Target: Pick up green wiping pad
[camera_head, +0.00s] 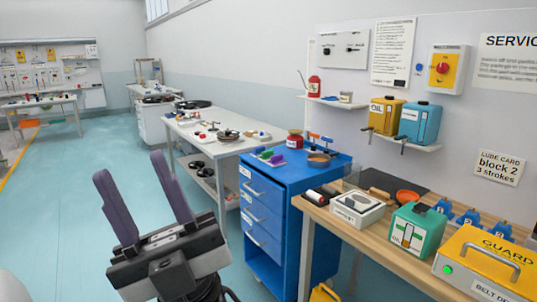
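My gripper (129,165) is in the lower left, with its two dark purple fingers spread apart and nothing between them. It is raised over the floor, left of the blue drawer cart (335,170). A small green item (266,154) lies beside purple ones at the left of the cart top. It may be the green wiping pad, but it is too small to be sure. My gripper is well apart from it and not touching anything.
A wooden bench (346,236) at the right holds a teal box (419,231), a white box (357,208) and a yellow guard (485,265). A white table (230,147) stands behind the cart. The blue floor (85,190) at left is largely clear.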

